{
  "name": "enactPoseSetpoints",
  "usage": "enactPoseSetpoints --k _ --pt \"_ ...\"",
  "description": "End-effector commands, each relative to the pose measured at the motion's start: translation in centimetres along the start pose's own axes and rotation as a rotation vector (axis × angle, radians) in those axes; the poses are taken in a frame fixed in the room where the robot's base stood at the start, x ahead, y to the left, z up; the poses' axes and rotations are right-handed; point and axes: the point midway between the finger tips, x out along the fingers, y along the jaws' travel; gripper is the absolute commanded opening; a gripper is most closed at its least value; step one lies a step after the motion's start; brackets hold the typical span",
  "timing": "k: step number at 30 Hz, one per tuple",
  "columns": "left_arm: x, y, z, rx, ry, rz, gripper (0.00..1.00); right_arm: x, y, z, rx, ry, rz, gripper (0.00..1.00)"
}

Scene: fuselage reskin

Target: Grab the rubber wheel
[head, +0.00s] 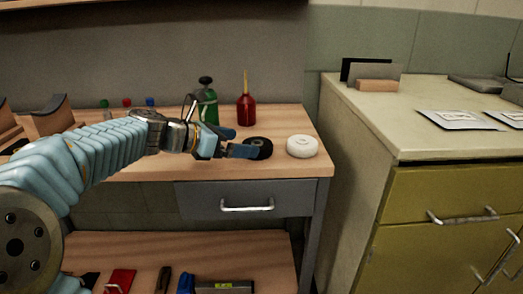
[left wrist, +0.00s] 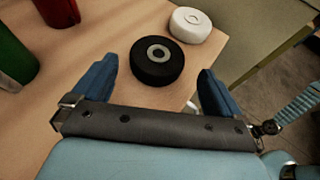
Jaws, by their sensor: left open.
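The rubber wheel, black with a grey metal hub (left wrist: 157,60), lies flat on the wooden workbench top (head: 297,120). In the head view the wheel (head: 262,146) is partly hidden behind a finger of my left gripper (head: 238,141). In the left wrist view the two blue fingers of my left gripper (left wrist: 153,82) are open and apart, with the wheel between and slightly beyond their tips. The fingers do not appear to touch it. My right gripper is not in view.
A green bottle (head: 208,101) and a red bottle (head: 246,108) stand behind. The bench's right edge is close by; a drawer (head: 246,198) is below. A cabinet (head: 440,215) stands at right.

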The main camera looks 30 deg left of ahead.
Motion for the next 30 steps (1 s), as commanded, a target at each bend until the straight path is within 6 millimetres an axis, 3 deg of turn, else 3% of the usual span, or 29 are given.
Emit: enactPoseSetpoints --k 15,23,30 --pt "6.2 0.1 0.0 0.000 0.001 -0.002 1.00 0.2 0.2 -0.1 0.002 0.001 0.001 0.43" --pt "6.5 0.1 0.0 0.001 0.000 0.000 1.00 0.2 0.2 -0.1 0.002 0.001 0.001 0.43" --pt "6.5 0.1 0.0 0.000 0.000 0.000 0.63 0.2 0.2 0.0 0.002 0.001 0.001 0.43"
